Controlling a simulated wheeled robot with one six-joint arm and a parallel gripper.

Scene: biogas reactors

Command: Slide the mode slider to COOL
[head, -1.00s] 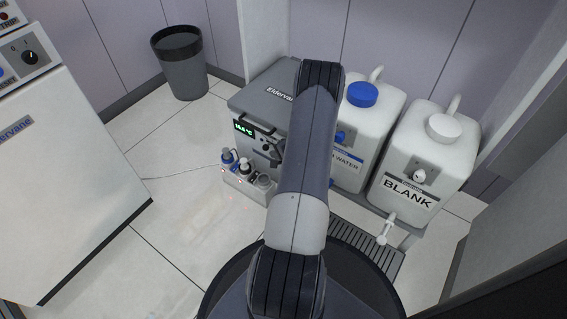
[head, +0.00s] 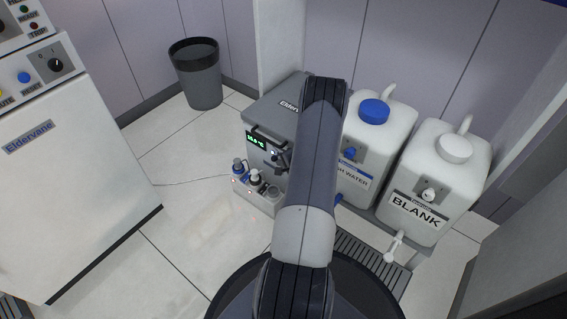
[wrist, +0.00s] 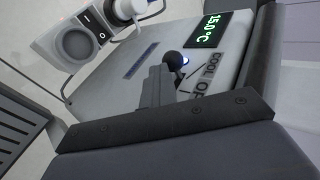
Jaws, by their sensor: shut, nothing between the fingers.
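The grey Eldervane unit (head: 283,100) stands on the floor against the wall, with a green display (head: 256,140) on its front. The display (wrist: 207,28) reads 15.0 °C in the wrist view. Below it are the printed words COOL (wrist: 195,77) and a second word starting with OF, partly hidden. A dark round knob (wrist: 175,60), which looks like the mode slider, sits near the COOL label. My gripper (wrist: 158,75) is shut and empty, its fingertips right beside the knob; I cannot tell whether they touch. The slider's track is hidden. In the head view my arm covers part of the unit.
A blue-capped container (head: 374,112) and a BLANK container (head: 440,190) stand to the right. A white Eldervane cabinet (head: 75,170) is at left and a bin (head: 197,75) behind.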

